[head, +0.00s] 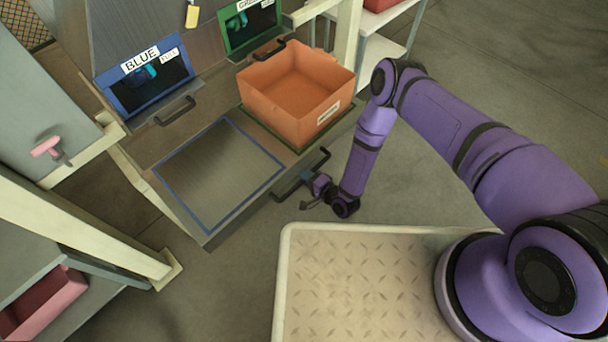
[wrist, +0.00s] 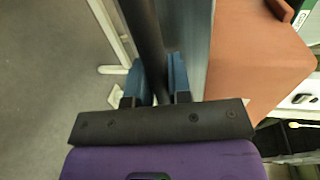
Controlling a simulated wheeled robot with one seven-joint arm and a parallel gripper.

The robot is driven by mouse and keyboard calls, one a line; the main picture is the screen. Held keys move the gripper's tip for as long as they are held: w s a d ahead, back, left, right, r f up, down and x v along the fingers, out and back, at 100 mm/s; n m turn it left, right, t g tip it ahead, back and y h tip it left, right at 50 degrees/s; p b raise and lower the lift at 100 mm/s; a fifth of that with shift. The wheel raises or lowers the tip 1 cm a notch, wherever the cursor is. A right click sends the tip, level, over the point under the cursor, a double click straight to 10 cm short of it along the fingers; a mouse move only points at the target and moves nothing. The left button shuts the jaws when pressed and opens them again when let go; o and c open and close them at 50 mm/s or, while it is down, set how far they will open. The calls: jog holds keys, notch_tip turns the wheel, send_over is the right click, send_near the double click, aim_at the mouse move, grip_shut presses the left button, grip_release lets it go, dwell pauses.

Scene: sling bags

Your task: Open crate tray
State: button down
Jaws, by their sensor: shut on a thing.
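The crate tray (head: 215,172) is a flat grey shelf that juts out below the labelled panels. An orange crate (head: 297,90) stands upright on its right part, inside a green outline; a blue-outlined square on its left part is empty. A dark bar handle (head: 322,160) runs along the tray's front edge. My gripper (head: 307,177) is at that handle. In the wrist view, the blue fingers of my gripper (wrist: 156,84) are on either side of the dark bar (wrist: 146,35), shut on it. The crate's side (wrist: 250,55) shows to the right there.
A panel labelled BLUE (head: 150,80) and a green one (head: 250,22) stand behind the tray, with dark handles below. A pale post and foot (head: 160,265) are at left. My base platform (head: 350,285) is in front. Grey floor (head: 225,285) is open between.

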jog(key=c, duration=1.1)
grip_release()
jog(key=shift+o, duration=0.2)
jog(key=v, duration=1.1)
